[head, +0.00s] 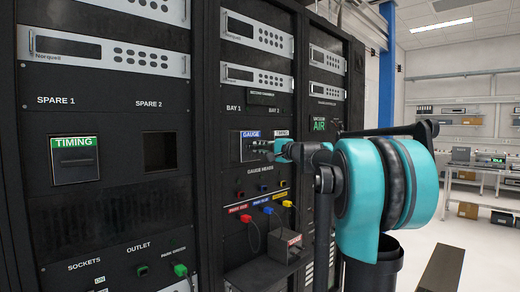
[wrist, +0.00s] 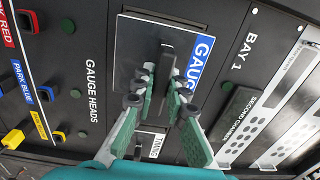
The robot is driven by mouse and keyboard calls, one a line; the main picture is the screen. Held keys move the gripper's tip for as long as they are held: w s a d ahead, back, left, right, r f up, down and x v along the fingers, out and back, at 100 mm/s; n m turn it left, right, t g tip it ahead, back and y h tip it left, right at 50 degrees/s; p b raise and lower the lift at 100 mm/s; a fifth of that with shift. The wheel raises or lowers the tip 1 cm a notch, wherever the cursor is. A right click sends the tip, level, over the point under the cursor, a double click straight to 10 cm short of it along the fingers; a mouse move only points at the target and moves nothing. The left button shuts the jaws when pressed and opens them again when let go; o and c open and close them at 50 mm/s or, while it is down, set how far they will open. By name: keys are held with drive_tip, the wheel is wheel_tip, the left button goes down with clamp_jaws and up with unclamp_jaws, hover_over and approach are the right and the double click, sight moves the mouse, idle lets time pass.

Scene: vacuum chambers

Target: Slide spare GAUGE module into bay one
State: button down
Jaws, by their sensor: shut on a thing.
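The GAUGE module (head: 249,151) with its blue label sits at the bay 1 opening in the middle rack. In the wrist view its dark face (wrist: 129,50) fills the upper middle, beside the BAY 1 lettering. My gripper (head: 264,147) is at the module's front. In the wrist view its fingers (wrist: 165,85) are closed around the dark upright handle on that face. The module looks square to the panel. I cannot tell whether it is fully flush, as its sides and back are hidden.
A TIMING module (wrist: 152,144) sits close by in bay 2. Another TIMING module (head: 75,165) is in spare 1, and the spare 2 slot (head: 161,152) is empty. Coloured plugs and a cable box (head: 285,246) lie below the bays.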

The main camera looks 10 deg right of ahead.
drive_tip(key=shift+x, duration=2.5)
idle(2.7)
drive_tip(key=c, duration=1.5)
unclamp_jaws()
drive_tip(key=shift+o, duration=0.2)
drive_tip(key=shift+s, duration=0.15)
drive_tip(key=shift+v, duration=2.9)
